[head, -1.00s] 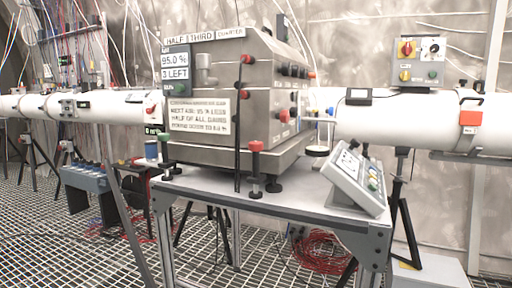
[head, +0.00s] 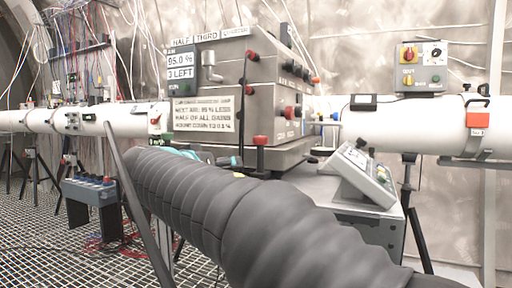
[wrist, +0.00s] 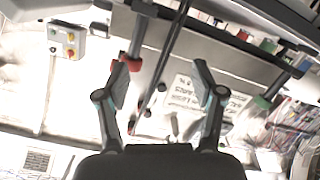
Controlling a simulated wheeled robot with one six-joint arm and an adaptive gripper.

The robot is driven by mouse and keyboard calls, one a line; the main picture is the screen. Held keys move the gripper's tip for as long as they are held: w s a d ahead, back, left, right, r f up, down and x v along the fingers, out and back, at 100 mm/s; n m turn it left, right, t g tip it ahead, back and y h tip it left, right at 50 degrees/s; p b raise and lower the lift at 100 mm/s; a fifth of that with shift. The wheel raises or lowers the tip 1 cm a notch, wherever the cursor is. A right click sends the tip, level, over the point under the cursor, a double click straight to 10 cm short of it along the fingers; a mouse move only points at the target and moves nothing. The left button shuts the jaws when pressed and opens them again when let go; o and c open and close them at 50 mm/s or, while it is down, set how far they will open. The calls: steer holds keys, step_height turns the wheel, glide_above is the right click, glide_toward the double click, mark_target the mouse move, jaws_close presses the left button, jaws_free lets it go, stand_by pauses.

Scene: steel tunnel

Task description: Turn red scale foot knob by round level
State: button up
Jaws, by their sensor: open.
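The red scale foot knob (head: 260,141) sits on a dark post at the front lower corner of the grey metal scale housing (head: 260,90). In the wrist view, which looks upside down, the red knob (wrist: 133,63) shows close by the left finger's tip. Whether they touch is unclear. My gripper (wrist: 162,82) is open, with nothing held between its fingers. In the head view my gripper (head: 190,153) is partly hidden by my dark ribbed arm, left of the knob.
A thin black rod (head: 243,100) with a red end stands before the housing, and crosses between my fingers in the wrist view. A green knob (wrist: 262,102) is beyond the right finger. A sloped control panel (head: 365,175) stands on the table at right. A white pipe runs behind.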

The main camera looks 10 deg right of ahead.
mark_target(256, 139)
step_height(256, 139, up, 6)
steer(key=s+d+m+h, duration=0.1)
steer(key=d+m+h, duration=0.1)
steer(key=m, duration=0.3)
steer(key=shift+t, duration=0.3)
steer(key=x, duration=0.4)
steer(key=p+x, duration=0.1)
steer(key=x, duration=0.8)
steer(key=shift+w+d+f, duration=0.2)
steer(key=shift+f, duration=0.1)
steer(key=c, duration=1.2)
